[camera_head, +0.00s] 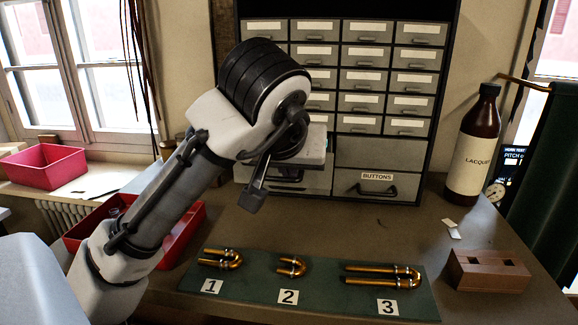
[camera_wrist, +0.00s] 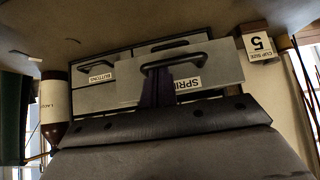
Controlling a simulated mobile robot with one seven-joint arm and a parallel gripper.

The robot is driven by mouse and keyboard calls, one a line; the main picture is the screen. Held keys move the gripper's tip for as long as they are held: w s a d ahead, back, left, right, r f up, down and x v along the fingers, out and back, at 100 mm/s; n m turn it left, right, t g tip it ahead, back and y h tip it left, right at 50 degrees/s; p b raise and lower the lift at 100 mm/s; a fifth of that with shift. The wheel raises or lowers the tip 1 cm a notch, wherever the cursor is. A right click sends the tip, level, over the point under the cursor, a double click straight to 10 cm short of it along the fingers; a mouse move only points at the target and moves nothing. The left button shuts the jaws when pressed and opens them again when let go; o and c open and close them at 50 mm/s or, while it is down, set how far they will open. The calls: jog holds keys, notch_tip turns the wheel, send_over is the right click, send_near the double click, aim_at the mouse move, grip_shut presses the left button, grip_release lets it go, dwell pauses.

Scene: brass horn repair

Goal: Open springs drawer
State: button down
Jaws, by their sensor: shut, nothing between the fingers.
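The buttons drawer (camera_head: 352,187) is to the right. A lacquer bottle (camera_head: 474,145) stands right of the cabinet. A green mat (camera_head: 330,294) with numbered brass tubes lies in front, a wooden block (camera_head: 490,272) at right, a red tray (camera_head: 188,238) behind my arm. Bench between cabinet and mat is mostly clear.

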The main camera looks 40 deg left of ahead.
jog(key=b+v, duration=0.2)
jog(key=v, duration=1.1)
jog(key=shift+s+r, duration=0.25)
jog(key=shift+s, duration=0.05)
jog(key=shift+d, duration=0.1)
jog(key=p+x, duration=0.2)
jog(key=x, duration=1.1)
jog(key=shift+w+f, duration=0.25)
jog(key=shift+w, duration=0.05)
jog(key=shift+w+a, duration=0.25)
jog(key=shift+r, duration=0.1)
